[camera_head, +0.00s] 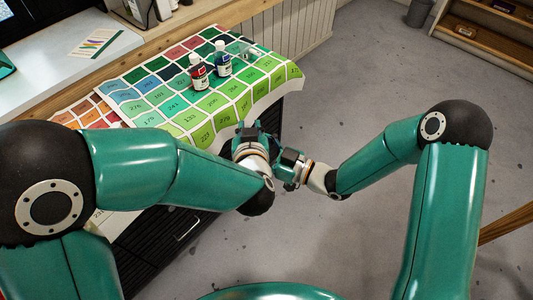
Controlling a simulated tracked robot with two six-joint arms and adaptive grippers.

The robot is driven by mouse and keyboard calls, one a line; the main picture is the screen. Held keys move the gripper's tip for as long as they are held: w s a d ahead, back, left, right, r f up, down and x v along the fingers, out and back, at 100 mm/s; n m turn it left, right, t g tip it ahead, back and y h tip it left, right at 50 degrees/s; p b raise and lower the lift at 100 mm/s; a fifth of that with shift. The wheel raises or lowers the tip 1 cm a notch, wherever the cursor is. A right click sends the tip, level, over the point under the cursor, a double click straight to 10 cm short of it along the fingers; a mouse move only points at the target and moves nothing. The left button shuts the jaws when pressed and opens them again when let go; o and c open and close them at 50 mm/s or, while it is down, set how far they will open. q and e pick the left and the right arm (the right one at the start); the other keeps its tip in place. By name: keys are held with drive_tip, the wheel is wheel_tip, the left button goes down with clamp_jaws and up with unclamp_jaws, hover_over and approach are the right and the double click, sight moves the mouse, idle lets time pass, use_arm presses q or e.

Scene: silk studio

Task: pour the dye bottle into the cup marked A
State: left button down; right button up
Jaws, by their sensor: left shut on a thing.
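Two small dye bottles stand upright on the swatch sheet: one with a red label (198,73) and one with a blue label (222,58). Both have white caps or tops. A small pale, see-through shape (246,52) is right of them; I cannot tell whether it is a cup, and no mark A is legible. My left gripper (246,128) is at the near edge of the sheet, away from both bottles. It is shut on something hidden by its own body. My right gripper (278,160) is beside it, over the floor; its fingers are too small to read.
The swatch sheet (208,103) with numbered green, red and teal squares covers the counter and hangs over its right edge. A dark drawer unit (160,250) is below. A pale ledge (60,60) with a card runs along the back left. Open grey floor (370,60) lies right.

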drive_tip(key=shift+w+a, duration=0.15)
drive_tip(key=shift+a, duration=0.05)
drive_tip(key=c, duration=1.3)
use_arm(q)
drive_tip(key=c, duration=1.1)
unclamp_jaws()
use_arm(e)
drive_tip(key=c, duration=0.3)
use_arm(q)
drive_tip(key=shift+o, duration=1.2)
drive_tip(key=shift+s, duration=0.1)
use_arm(e)
drive_tip(key=shift+c, duration=0.2)
